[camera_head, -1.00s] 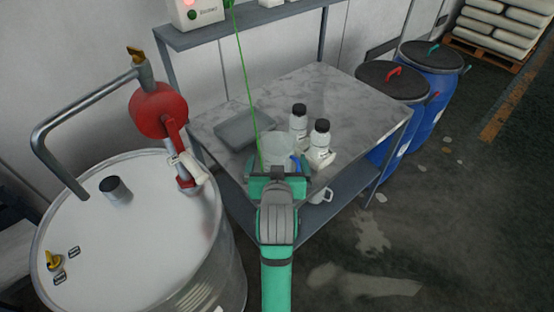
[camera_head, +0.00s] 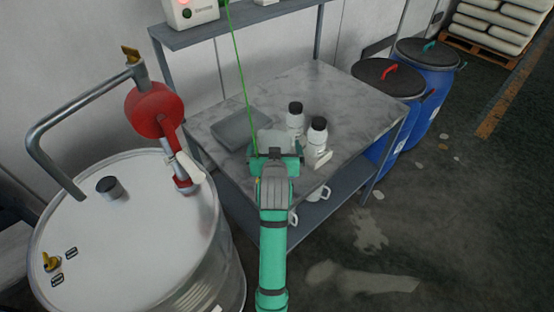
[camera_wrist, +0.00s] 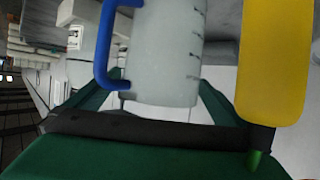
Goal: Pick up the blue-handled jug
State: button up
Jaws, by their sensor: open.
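The blue-handled jug (camera_wrist: 168,55) is a translucent, graduated vessel. In the wrist view it fills the middle, with its blue handle (camera_wrist: 112,50) on the left. In the head view only its pale upper part (camera_head: 277,139) shows beyond my gripper (camera_head: 277,152); its handle is hidden there.
Two white bottles with black caps (camera_head: 296,120) (camera_head: 317,136) stand close to the right of the gripper. A grey tray (camera_head: 243,130) lies to the left. A large drum (camera_head: 130,225) with a red pump (camera_head: 155,110) stands left. A yellow piece (camera_wrist: 275,60) is close to the wrist camera.

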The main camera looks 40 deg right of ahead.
jog(key=shift+c, duration=0.6)
jog(key=c, duration=1.2)
